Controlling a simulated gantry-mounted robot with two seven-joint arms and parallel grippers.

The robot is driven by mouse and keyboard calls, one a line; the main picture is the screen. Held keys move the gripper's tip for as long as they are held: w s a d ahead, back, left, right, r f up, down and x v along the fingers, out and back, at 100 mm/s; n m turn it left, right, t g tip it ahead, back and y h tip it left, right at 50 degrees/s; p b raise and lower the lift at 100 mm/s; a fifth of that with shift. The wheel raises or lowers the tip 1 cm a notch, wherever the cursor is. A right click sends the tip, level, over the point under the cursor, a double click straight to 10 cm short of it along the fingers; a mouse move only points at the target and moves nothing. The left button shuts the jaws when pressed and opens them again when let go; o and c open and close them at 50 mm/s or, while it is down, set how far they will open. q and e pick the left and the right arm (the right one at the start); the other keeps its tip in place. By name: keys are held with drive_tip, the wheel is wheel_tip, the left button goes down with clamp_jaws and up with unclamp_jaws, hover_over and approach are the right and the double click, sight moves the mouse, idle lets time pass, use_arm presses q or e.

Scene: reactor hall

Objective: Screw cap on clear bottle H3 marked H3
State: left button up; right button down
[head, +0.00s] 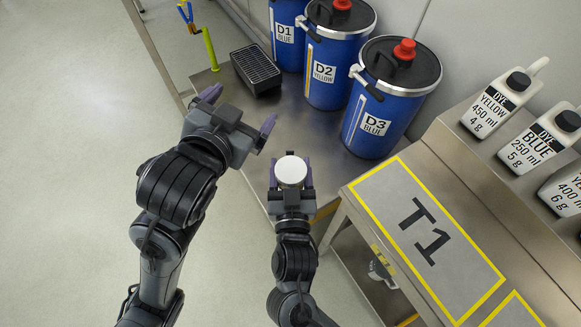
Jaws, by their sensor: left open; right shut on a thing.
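My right gripper (290,168) is shut on a round white cap-like thing (291,171), which I see from above between its purple fingers. Whether a bottle is under it is hidden from this angle. My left gripper (239,109) is open and empty, up and to the left of the right one, its purple fingers spread wide. I cannot make out a clear bottle or an H3 mark in the head view.
Blue drums D1 (287,37), D2 (323,73) and D3 (373,125) stand on the steel table at the back. A black ribbed box (256,69) lies beside them. The yellow-bordered T1 area (452,283) is clear. Dye bottles (501,103) stand at right.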

sight(289, 159)
use_arm(q)
drive_tip(key=s+a+f+n+g+y, duration=0.15)
drive_tip(key=s+a+f, duration=0.3)
drive_tip(key=f, duration=0.45)
drive_tip(key=s+a+f+n+g+y, duration=0.1)
drive_tip(key=s+a+f+n+g, duration=0.2)
drive_tip(key=a+f, duration=0.5)
drive_tip(key=s+a+f+g, duration=0.1)
drive_tip(key=s+f+g, duration=0.4)
drive_tip(key=s+f, duration=1)
wheel_tip(289, 159, down, 2)
drive_tip(key=shift+y, duration=0.35)
drive_tip(key=shift+r+n, duration=0.15)
drive_tip(key=shift+n, duration=0.1)
use_arm(e)
drive_tip(key=shift+r, duration=0.2)
use_arm(q)
drive_tip(key=shift+w+r+p, duration=0.1)
drive_tip(key=shift+r+p, duration=2.15)
drive_tip(key=shift+p, duration=0.15)
use_arm(e)
drive_tip(key=shift+r, duration=1.4)
drive_tip(key=shift+a, duration=0.1)
